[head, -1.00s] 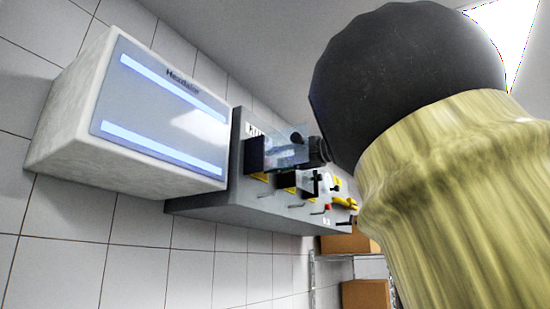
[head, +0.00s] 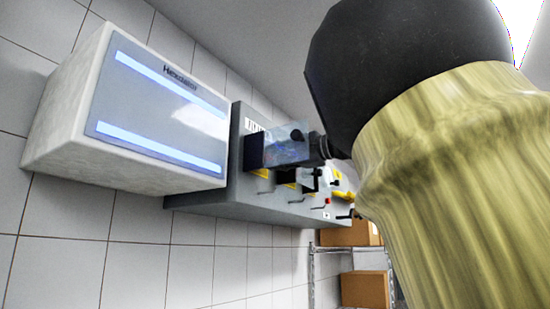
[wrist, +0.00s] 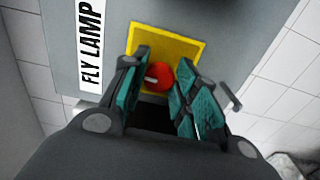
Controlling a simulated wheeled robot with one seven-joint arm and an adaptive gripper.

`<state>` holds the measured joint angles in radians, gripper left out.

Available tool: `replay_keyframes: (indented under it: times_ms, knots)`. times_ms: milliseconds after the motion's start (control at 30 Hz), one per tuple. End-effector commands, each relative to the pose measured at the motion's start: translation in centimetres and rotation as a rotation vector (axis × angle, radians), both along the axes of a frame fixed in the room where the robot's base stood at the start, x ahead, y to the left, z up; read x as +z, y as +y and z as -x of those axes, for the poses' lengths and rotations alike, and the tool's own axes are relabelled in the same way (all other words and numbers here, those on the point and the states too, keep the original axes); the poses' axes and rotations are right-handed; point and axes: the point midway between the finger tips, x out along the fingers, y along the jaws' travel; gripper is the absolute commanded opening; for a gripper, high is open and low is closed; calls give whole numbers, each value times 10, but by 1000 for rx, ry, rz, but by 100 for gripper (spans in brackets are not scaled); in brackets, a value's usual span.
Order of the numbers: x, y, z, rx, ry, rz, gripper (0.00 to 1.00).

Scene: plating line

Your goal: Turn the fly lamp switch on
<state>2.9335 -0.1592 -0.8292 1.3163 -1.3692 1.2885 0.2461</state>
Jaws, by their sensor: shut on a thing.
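The red switch knob (wrist: 158,75) with a short white mark sits on a yellow plate (wrist: 193,47) beside a white label (wrist: 90,48) reading FLY LAMP. My gripper (wrist: 163,79) has its teal fingers on either side of the knob, shut on it. In the head view my gripper (head: 312,149) is against the grey control panel (head: 222,202), and the knob is hidden there. The white fly lamp box (head: 64,124), with two bluish-white strips on its front, hangs on the wall left of the panel.
Other levers and knobs on yellow plates line the panel farther back. A small lever (wrist: 230,95) shows right of my fingers in the wrist view. Cardboard boxes (head: 364,289) stand on a rack below. My arm covers the head view's right side.

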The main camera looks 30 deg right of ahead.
Motion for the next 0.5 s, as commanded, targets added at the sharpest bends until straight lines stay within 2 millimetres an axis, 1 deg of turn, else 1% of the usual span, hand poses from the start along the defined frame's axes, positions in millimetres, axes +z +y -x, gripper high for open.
replay_keyframes:
  times_ms: [167,200,300,500]
  knots:
    - [2,0,0,-2,-3,-1,6]
    - [2,0,0,-2,-3,-1,33]
    - [1,0,0,-1,-2,0,50]
    - [1,0,0,-1,-1,0,50]
